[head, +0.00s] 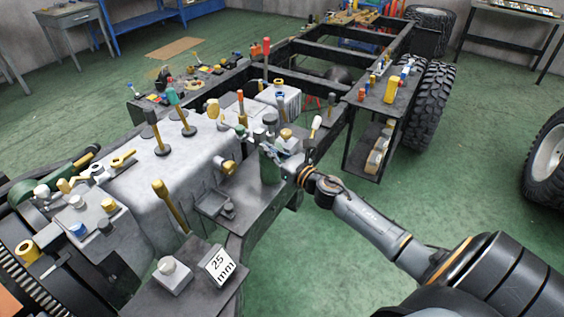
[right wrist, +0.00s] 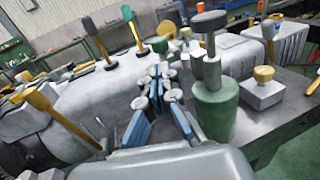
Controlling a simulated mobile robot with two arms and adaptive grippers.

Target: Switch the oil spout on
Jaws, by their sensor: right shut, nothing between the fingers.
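A green cylinder with a grey stem and dark round cap (right wrist: 215,110) stands upright on the dark chassis plate, right of my fingers in the right wrist view. It may be the oil spout; I cannot tell for sure. In the head view its green body (head: 270,167) shows just left of my right wrist. My right gripper (head: 279,153) is beside its upper part. In the right wrist view the gripper (right wrist: 162,95) has its blue-padded fingers together and empty. A gap seems to lie between the fingers and the cylinder; whether they touch is unclear. My left gripper is out of view.
A grey block with a yellow knob (right wrist: 264,88) stands right of the cylinder. Several upright levers, such as a yellow one (head: 170,205), rise from the grey engine block (head: 150,190).

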